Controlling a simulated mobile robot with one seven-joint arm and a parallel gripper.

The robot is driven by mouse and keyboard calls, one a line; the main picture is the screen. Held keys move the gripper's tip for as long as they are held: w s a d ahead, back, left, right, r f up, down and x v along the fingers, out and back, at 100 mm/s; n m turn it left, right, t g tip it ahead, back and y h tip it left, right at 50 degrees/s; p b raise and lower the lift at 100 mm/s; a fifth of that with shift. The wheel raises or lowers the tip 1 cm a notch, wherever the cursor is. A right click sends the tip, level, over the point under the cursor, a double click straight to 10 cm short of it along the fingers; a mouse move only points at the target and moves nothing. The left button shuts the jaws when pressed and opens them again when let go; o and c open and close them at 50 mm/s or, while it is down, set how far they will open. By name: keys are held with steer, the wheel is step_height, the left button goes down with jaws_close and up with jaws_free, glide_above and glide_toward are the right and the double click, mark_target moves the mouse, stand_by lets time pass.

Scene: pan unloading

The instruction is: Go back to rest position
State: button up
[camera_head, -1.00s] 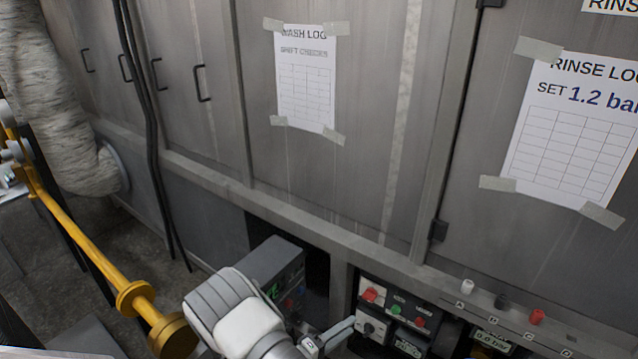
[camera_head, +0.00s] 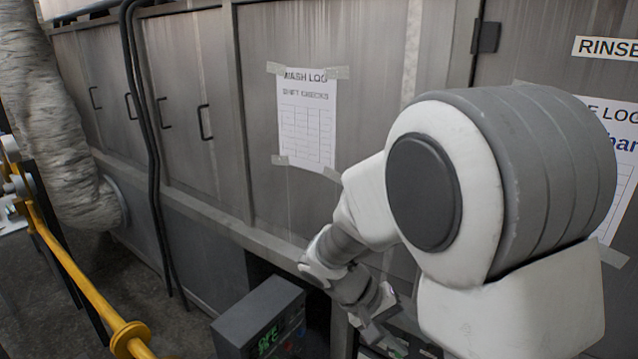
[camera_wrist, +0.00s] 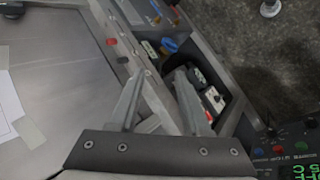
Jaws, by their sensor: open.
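My gripper (camera_wrist: 161,74) is open and empty in the wrist view. Its two grey fingers stand apart, with a machine ledge and controls beyond them. In the head view my gripper (camera_head: 380,325) is low in the picture, in front of the grey washing machine (camera_head: 250,110). It is partly hidden by my own arm, which is folded up large at the right. No pan is in view.
A grey control box with a green display (camera_head: 258,318) stands just left of my gripper, and it shows in the wrist view too (camera_wrist: 285,150). A yellow rail (camera_head: 75,275) runs along the left. Open floor (camera_wrist: 240,45) lies beside the machine.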

steer(key=s+a+r+t+y, duration=0.1)
steer(key=s+r+t+y, duration=0.6)
steer(key=s+r, duration=0.65)
step_height(320, 180, up, 14)
steer(key=g+y+p, duration=0.1)
steer(key=p, duration=1.2)
steer(key=shift+w+a+p, duration=0.2)
steer(key=shift+a+p, duration=0.1)
steer(key=shift+p, duration=0.05)
steer(key=shift+d, duration=0.1)
